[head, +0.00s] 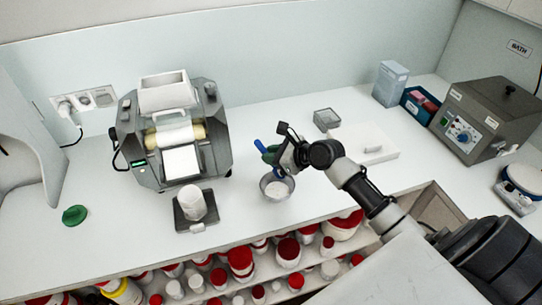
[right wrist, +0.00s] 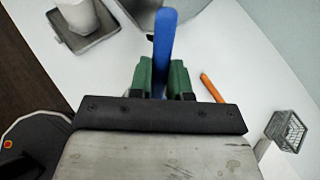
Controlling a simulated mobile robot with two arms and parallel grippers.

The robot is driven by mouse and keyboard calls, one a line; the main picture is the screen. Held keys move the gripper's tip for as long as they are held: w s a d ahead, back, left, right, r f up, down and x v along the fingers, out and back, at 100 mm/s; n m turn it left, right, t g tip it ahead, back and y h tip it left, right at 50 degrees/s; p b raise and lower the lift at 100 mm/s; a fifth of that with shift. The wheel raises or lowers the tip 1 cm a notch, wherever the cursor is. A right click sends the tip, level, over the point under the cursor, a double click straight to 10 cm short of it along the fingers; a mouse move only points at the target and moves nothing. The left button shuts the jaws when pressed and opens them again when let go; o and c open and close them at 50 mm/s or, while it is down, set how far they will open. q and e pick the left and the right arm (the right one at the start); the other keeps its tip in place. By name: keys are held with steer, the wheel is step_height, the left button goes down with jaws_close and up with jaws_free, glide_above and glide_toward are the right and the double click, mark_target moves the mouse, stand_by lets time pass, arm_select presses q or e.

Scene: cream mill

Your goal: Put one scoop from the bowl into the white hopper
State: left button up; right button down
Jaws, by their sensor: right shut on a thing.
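The mill's white hopper (head: 165,92) sits on top of a grey machine (head: 222,140) at the left back. A metal bowl (head: 289,193) with white contents stands on the counter, right of the machine. My right gripper (head: 272,155) is just above and behind the bowl. It is shut on a blue scoop handle (head: 258,145), and the handle (right wrist: 165,38) also shows between the green fingers (right wrist: 161,82) in the right wrist view. The scoop's head is hidden, so I cannot tell whether it holds anything. My left gripper is not in view.
A white jar (head: 192,204) stands on a dark scale (head: 197,226) before the machine. A green lid (head: 75,214) lies at left. An orange stick (right wrist: 212,87) shows in the right wrist view.

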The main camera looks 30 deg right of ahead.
mark_target(277, 176)
steer(key=shift+f+b, duration=1.75)
steer(key=shift+b, duration=0.55)
steer(key=shift+f, duration=0.2)
steer(key=shift+f+b, duration=0.55)
steer(key=shift+f, duration=1.65)
steer(key=shift+a, duration=0.1)
step_height(277, 176, up, 8)
steer(key=p, duration=1)
steer(key=shift+f, duration=0.1)
steer(key=shift+f, duration=0.1)
